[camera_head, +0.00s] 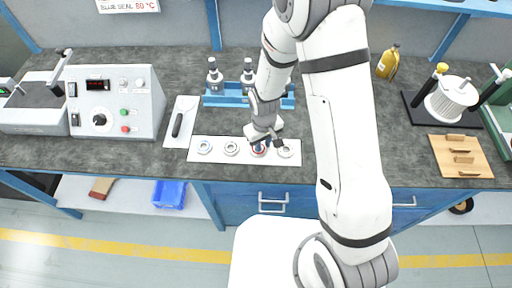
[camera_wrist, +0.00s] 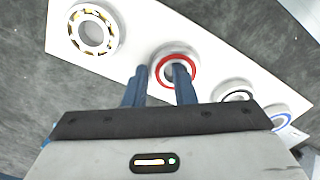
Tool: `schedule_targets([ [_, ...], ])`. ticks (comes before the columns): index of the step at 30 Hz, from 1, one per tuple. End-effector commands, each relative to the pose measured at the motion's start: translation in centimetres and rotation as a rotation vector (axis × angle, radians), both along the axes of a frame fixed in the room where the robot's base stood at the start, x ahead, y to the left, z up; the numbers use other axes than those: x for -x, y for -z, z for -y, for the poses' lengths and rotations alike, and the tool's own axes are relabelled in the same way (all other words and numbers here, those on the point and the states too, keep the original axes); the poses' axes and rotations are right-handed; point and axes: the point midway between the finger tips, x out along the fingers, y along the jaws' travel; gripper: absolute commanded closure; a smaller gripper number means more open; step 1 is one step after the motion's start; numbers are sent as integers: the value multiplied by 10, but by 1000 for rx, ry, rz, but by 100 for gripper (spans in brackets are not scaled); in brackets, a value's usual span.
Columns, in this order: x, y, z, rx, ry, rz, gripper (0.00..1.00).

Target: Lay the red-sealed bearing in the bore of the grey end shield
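The red-sealed bearing (camera_head: 259,151) lies on a white strip on the bench, third from the left in a row. In the wrist view its red ring (camera_wrist: 163,58) shows just beyond my fingertips. My gripper (camera_head: 264,141) is open above it; in the wrist view the two blue fingers (camera_wrist: 160,70) are apart. One finger overlaps the bearing's middle and the other lies left of it; I cannot tell whether either touches.
An open-ball bearing (camera_wrist: 94,32), a black-ringed bearing (camera_wrist: 233,90) and a blue-ringed bearing (camera_wrist: 279,116) share the white strip (camera_head: 196,157). A control box (camera_head: 118,100) stands left, a blue bottle rack (camera_head: 228,101) behind.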

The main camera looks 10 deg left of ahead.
Motion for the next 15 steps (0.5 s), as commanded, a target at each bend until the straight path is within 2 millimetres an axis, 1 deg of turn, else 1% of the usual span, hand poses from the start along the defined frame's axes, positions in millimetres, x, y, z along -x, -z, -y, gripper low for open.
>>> schedule_targets([
  [5,0,0,0,-1,1,1,76],
  [14,0,0,0,0,1,0,100],
  [15,0,0,0,0,1,0,100],
])
